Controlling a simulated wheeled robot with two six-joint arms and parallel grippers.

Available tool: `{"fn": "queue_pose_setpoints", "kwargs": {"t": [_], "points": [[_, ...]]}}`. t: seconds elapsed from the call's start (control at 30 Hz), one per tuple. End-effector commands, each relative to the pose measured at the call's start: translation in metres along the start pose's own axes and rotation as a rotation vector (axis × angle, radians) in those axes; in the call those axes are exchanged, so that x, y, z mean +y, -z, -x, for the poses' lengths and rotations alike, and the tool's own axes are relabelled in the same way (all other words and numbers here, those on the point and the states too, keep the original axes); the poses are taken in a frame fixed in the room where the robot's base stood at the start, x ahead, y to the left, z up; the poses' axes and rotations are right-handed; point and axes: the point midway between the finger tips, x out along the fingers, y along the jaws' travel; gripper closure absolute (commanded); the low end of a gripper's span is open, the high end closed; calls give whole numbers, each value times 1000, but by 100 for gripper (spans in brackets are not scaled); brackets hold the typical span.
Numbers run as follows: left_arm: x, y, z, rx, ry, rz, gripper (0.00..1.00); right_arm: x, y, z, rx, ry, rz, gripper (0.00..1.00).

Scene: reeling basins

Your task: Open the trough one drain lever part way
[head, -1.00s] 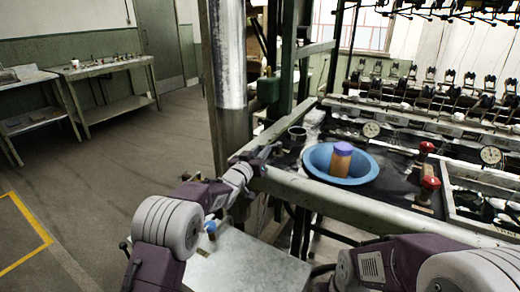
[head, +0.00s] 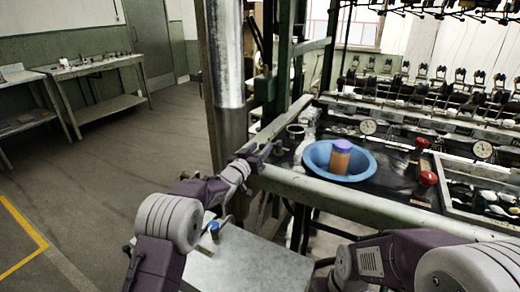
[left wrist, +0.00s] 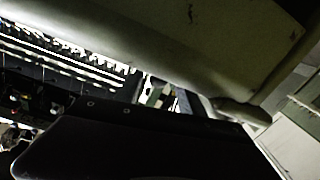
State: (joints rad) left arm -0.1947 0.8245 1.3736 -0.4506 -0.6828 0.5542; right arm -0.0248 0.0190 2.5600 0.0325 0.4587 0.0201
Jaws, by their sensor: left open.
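Two levers with red knobs stand on the dark bench top, the farther lever (head: 420,144) and the nearer lever (head: 428,179). No label shows which belongs to trough one. My left gripper (head: 266,152) is open and small in the head view, at the left corner of the green bench frame, left of the blue basin and well apart from both levers. Its fingers are hard to make out. The left wrist view is dark, with a pale beam (left wrist: 170,45) across the top and no lever that I can make out. My right gripper is out of view.
A blue basin (head: 318,165) holds an orange container with a purple lid (head: 341,157). A thick green rail (head: 350,203) runs along the bench front. A steel post (head: 224,60) stands behind my left arm. A grey metal surface (head: 250,262) lies below. Open floor is at left.

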Motion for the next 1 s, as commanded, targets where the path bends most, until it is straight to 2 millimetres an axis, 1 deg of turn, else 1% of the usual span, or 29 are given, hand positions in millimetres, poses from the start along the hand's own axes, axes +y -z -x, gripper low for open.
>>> {"fn": "queue_pose_setpoints", "kwargs": {"t": [0.17, 0.27, 0.6, 0.7, 0.83, 1.0], "points": [[0, -1, 3, -2, -1, 0, 54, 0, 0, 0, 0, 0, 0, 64], [0, -1, 12, -4, 0, 0, 54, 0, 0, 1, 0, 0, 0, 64], [-1, 0, 67, -2, 2, 1, 54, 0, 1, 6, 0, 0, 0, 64], [-1, 0, 79, -1, 1, 0, 54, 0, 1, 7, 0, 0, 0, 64], [-1, 0, 88, 0, 0, 0, 54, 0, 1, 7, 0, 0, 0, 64], [-1, 0, 91, -1, 1, 0, 54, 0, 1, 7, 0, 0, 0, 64]]}}
